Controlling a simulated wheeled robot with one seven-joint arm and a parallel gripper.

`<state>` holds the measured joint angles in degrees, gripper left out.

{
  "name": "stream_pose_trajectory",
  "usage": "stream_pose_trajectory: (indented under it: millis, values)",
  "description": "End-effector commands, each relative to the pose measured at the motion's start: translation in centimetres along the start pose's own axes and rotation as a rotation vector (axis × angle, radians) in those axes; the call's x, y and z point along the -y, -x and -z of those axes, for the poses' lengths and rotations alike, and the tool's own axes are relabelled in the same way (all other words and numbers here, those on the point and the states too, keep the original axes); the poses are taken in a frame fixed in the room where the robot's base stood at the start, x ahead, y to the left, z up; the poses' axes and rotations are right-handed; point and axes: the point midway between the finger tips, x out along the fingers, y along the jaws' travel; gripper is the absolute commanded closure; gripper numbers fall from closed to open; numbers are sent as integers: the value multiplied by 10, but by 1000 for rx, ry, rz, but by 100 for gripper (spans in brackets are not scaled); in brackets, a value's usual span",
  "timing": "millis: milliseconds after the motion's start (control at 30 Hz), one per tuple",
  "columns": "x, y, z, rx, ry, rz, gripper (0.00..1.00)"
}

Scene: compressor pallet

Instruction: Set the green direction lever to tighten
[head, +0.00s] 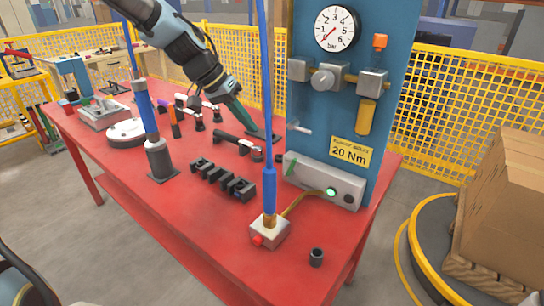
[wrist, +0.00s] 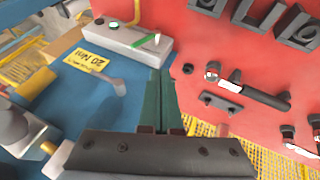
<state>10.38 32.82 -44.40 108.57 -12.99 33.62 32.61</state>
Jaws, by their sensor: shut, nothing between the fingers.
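The green direction lever (head: 290,166) is a short green bar on the left end of a grey control box (head: 317,184). In the wrist view the lever (wrist: 143,41) lies slanted across the same box (wrist: 122,36), near its right end. My gripper (head: 262,131) reaches down over the red table from behind, to the left of the blue panel. In the wrist view my green fingers (wrist: 160,74) are together and empty. Their tips appear just below the box end, apart from the lever. I cannot read any marks beside the lever.
A blue panel (head: 300,105) with a gauge (head: 335,29) and a yellow 20 Nm sign (head: 350,152) stands right of my gripper. A black tool (head: 240,145), black socket rack (head: 222,180) and blue-handled hanging tool (head: 270,190) are nearby on the red table (head: 190,205).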

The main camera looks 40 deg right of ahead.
Motion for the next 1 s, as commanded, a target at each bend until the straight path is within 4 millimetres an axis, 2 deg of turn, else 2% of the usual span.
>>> stream_pose_trajectory:
  millis: [200, 333, 467, 800, 1000]
  values:
    - [0, -2, -1, 2, 2, 1, 100]
    - [0, -12, -1, 3, 3, -1, 100]
    - [-1, -33, -1, 6, 3, -3, 100]
    - [-2, -102, -2, 6, 3, -1, 100]
    - [-22, -118, -4, 3, 2, 1, 100]
